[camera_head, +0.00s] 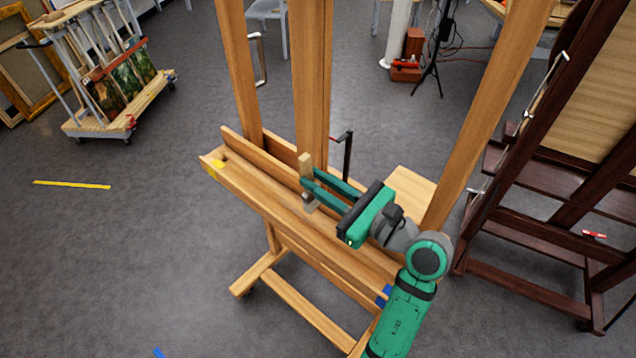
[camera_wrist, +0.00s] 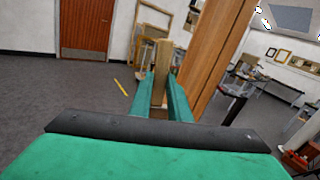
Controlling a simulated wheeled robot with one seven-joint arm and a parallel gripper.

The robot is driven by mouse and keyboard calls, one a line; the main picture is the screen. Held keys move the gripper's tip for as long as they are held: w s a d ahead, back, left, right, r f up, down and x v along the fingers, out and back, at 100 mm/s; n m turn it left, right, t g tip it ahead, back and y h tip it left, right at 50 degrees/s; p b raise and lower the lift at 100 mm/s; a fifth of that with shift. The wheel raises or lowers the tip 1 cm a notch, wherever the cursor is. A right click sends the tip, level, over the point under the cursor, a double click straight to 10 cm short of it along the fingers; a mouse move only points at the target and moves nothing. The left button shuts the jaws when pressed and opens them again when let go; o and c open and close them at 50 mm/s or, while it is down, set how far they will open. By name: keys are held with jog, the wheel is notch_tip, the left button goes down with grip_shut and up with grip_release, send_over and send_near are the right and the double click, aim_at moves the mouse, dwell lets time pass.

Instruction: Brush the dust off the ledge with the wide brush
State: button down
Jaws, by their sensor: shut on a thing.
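My green gripper (camera_head: 312,186) reaches over the wooden easel's ledge (camera_head: 262,205) from the right. It is shut on the wide brush (camera_head: 306,163), whose pale wooden handle stands up between the fingers. The brush's grey lower part shows just below the fingers, at or just above the ledge; I cannot tell if it touches. In the wrist view the fingers (camera_wrist: 160,95) hold the brush handle (camera_wrist: 159,72). Dust is not clearly visible on the ledge. A yellow mark (camera_head: 217,166) shows at the ledge's left end, and a blue mark (camera_head: 385,294) shows near its right end.
The easel's central post (camera_head: 311,80) and side posts rise behind the ledge. A dark easel (camera_head: 540,165) stands close at the right. A cart with paintings (camera_head: 110,80) is at the far left.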

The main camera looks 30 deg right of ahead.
aim_at(316, 201)
notch_tip(316, 201, down, 8)
jog(key=d, duration=0.1)
jog(key=shift+w+d+f, duration=0.15)
jog(key=shift+d, duration=0.1)
dwell(1.0)
jog(key=shift+f, duration=0.4)
dwell(1.0)
jog(key=shift+w, duration=0.2)
jog(key=shift+f+x, duration=0.25)
jog(key=shift+x, duration=7.1)
jog(key=shift+s+a, duration=0.2)
jog(key=shift+s, duration=1.9)
jog(key=shift+s, duration=0.1)
